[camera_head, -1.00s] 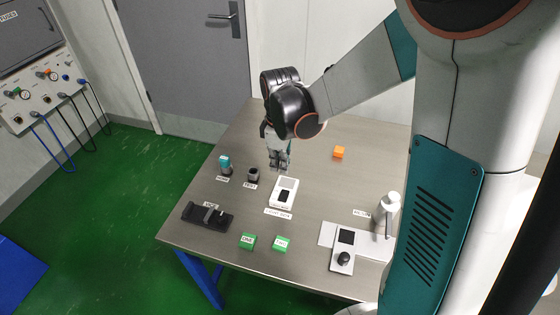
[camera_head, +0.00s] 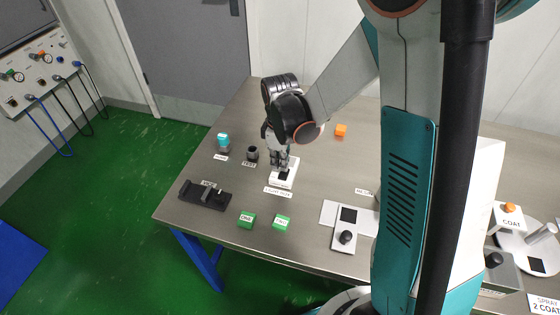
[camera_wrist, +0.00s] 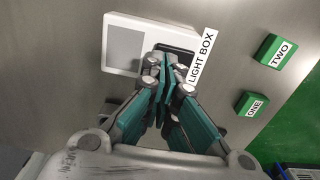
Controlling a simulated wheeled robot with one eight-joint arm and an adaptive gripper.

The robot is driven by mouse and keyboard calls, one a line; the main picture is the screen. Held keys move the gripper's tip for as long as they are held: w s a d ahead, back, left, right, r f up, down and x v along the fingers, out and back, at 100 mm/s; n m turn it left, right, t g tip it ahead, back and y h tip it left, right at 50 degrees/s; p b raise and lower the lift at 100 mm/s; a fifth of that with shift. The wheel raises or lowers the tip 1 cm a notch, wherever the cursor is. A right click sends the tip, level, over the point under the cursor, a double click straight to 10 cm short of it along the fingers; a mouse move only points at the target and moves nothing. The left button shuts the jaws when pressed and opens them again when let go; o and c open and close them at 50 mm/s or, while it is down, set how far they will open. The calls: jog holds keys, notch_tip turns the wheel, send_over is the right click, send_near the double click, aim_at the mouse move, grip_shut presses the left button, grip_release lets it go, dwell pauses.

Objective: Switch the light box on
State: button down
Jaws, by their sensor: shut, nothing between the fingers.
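The light box (camera_head: 285,171) is a small white unit on the metal table, with a grey panel and a black switch, and a label at its front edge. In the wrist view the light box (camera_wrist: 124,44) shows its grey panel, with the dark switch (camera_wrist: 176,50) partly behind my fingers. My gripper (camera_head: 281,166) is shut and empty, pointing down at the light box. In the wrist view my gripper (camera_wrist: 165,68) has its fingertips over or at the switch. I cannot tell if they touch it. The panel looks grey and unlit.
Green blocks ONE (camera_head: 247,219) and TWO (camera_head: 282,222) lie in front. A black holder (camera_head: 204,195), a dark cup (camera_head: 252,153) and a teal-topped vial (camera_head: 223,142) are left. A white device with a knob (camera_head: 345,237) is right.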

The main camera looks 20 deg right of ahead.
jog(key=shift+w+d+f+b, duration=0.1)
jog(key=shift+f+b, duration=0.25)
jog(key=shift+f, duration=0.05)
jog(key=shift+r, duration=0.1)
jog(key=shift+s, duration=0.2)
jog(key=shift+s+a+r, duration=0.2)
jog(key=shift+s+a, duration=0.25)
jog(key=shift+a, duration=0.05)
jog(key=shift+w+r+p, duration=0.1)
jog(key=shift+r+p, duration=0.5)
notch_tip(320, 180, up, 13)
jog(key=w+d+p, duration=0.1)
jog(key=p, duration=0.4)
jog(key=shift+w+d+f, duration=0.15)
jog(key=shift+w, duration=0.15)
